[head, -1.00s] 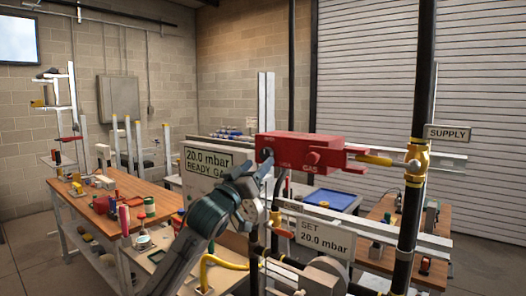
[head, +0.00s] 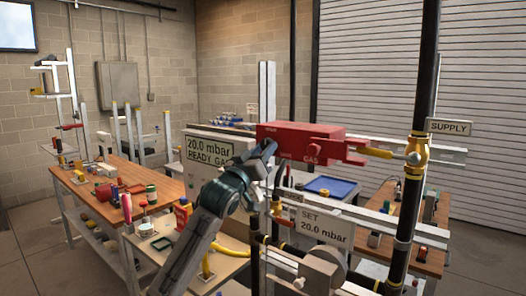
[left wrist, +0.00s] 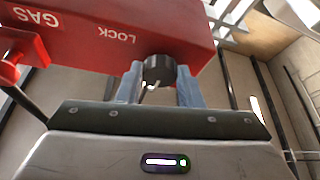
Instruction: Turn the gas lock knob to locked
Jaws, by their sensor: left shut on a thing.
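The red gas lock box (head: 300,138) is mounted on the rail, with the words LOCK and GAS on its face. In the left wrist view the box (left wrist: 90,40) shows upside down, and a round black knob (left wrist: 158,69) projects from it beside the word LOCK. My left gripper (head: 268,150) is at the left end of the box. In the wrist view its two blue-grey fingers (left wrist: 157,80) are shut on the knob, one on each side. A pale mark shows on the knob; its exact setting cannot be read. My right gripper is not in view.
A yellow-handled valve (head: 416,152) sits on the black supply pipe at right. A display (head: 210,151) reads 20.0 mbar READY GAS. A SET plate (head: 325,226) hangs lower down. A wooden bench (head: 155,187) with tools stands at left.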

